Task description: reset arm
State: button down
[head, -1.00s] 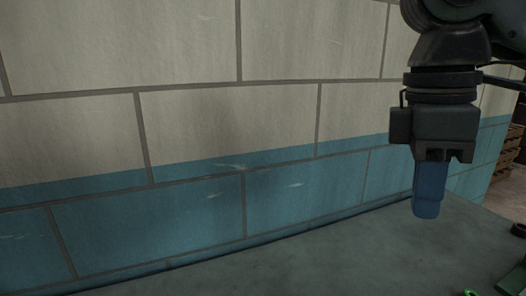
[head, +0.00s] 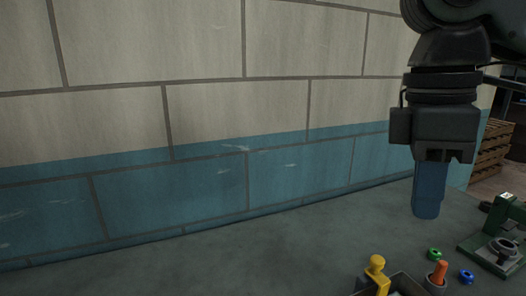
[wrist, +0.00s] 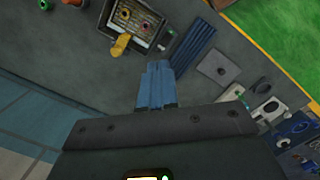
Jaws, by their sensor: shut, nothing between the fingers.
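My gripper (head: 428,212) hangs pointing down at the right of the head view, above the grey worktop (head: 250,245). Its blue fingers are together and hold nothing. In the wrist view the shut blue fingers (wrist: 157,72) show above the worktop, apart from the objects there. The upper part of my arm is cut off by the top edge of the head view.
A yellow piece (head: 376,270) stands by a dark tray (head: 404,283). An orange-topped peg (head: 439,271), a green ring (head: 434,253) and a blue ring (head: 467,276) are nearby. A green fixture (head: 500,240) stands at right. A tiled wall (head: 200,130) backs the worktop; its left part is clear.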

jog(key=w+a+f+m+t+y, duration=0.1)
jog(key=a+f+m+t+y, duration=0.2)
jog(key=a+y, duration=0.65)
jog(key=w+a+f+m+t+y, duration=0.1)
jog(key=w+a+m+t+y, duration=0.15)
jog(key=a+t+y, duration=0.65)
jog(key=s+d+f+m+t+h, duration=0.2)
jog(key=s+d+f+m+h, duration=0.4)
jog(key=f, duration=0.4)
jog(key=s+d+f+m+t+h, duration=0.35)
jog(key=s+f+m+h, duration=0.25)
jog(key=s+f+h, duration=0.3)
jog(key=s+d+f+n+g+h, duration=0.1)
jog(key=s+d+n, duration=0.1)
jog(key=s+d, duration=0.35)
jog(key=s+d+n+h, duration=0.1)
jog(key=s+d, duration=0.1)
jog(key=s, duration=0.7)
jog(key=s+d+f+n+g+h, duration=0.1)
jog(key=s+d+n, duration=0.1)
jog(key=s+d, duration=0.35)
notch_tip(320, 180, down, 9)
jog(key=s+a+b, duration=0.1)
jog(key=b, duration=0.8)
jog(key=shift+a+r, duration=0.15)
